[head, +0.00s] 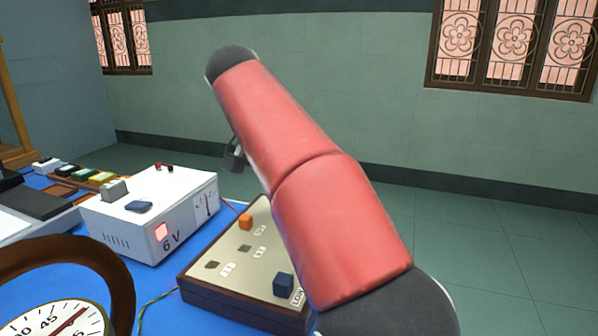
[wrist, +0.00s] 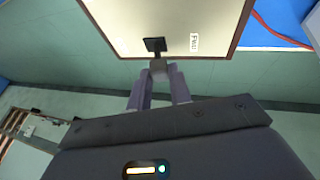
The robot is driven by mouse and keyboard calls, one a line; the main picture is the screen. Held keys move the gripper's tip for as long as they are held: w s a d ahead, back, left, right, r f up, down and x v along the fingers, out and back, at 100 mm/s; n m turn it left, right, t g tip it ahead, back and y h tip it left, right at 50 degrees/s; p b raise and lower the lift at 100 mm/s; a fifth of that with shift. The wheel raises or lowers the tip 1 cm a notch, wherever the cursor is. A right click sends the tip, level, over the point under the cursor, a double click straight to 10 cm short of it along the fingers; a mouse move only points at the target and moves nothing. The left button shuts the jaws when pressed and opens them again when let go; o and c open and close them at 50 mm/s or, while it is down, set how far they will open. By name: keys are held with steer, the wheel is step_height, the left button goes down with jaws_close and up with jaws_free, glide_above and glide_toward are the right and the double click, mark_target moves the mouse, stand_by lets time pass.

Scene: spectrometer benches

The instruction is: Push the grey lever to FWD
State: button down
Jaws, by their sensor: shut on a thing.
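In the wrist view, my gripper (wrist: 159,82) has its two pale fingers closed on a small grey lever (wrist: 158,67). The lever stands at a dark square base (wrist: 155,44) on a cream panel (wrist: 125,22), close to the panel's brown edge. A small label (wrist: 194,43) beside the base seems to read FWD. In the head view, the panel is the top of a brown-edged box (head: 190,287) on the blue bench. My red arm crosses in front of the box's right side, and the gripped lever and fingertips cannot be made out there.
The box also carries an orange knob (head: 245,222) and a dark blue knob (head: 284,285). A white 6 V supply (head: 130,235) stands left of it, and a round dial (head: 60,318) is at front left. A red wire (wrist: 280,30) lies on the blue cloth.

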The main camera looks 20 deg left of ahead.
steer(key=shift+w+a+f+h, duration=0.1)
steer(key=shift+a+f+h, duration=0.2)
steer(key=shift+a+h, duration=0.7)
steer(key=shift+d, duration=0.2)
steer(key=c, duration=1.3)
jaws_free()
